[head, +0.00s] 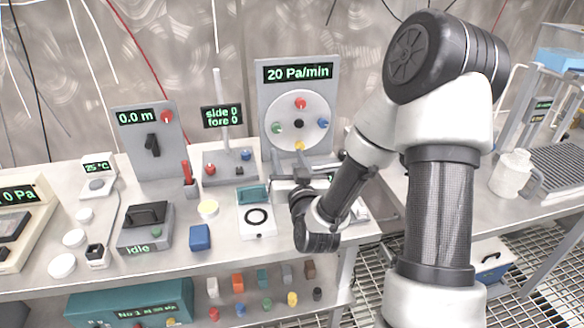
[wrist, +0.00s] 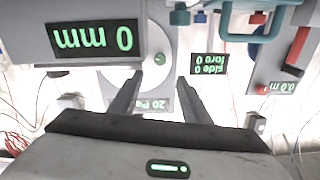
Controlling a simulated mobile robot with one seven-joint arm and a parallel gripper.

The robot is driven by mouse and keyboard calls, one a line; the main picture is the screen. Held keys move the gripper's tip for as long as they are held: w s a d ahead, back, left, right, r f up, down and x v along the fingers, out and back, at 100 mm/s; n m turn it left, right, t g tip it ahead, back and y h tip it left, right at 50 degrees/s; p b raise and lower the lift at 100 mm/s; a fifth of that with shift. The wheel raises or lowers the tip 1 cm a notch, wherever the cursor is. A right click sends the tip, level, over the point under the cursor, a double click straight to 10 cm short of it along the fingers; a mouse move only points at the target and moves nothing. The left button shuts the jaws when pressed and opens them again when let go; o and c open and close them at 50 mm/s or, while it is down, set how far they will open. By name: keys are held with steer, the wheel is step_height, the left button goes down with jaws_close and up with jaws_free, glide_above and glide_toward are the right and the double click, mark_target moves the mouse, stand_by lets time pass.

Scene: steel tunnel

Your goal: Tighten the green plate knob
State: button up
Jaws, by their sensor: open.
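The green knob (head: 277,127) sits on the left side of a round white plate (head: 311,138) on an upright grey panel. The plate also bears a red knob (head: 300,103) at its top, a blue one (head: 323,124) at its right, a yellow one (head: 299,146) at its bottom and a black centre.
The panel's display (head: 297,72) reads 20 Pa/min. A "side 0 fore 0" display (head: 222,116) on a post stands left of it. A grey "0.0 m" panel (head: 120,137) stands farther left. In the wrist view, a "0 mm" display box (wrist: 93,40) covers part of the plate.

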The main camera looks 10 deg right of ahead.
steer(key=shift+s+p, duration=2.15)
steer(key=shift+s, duration=0.3)
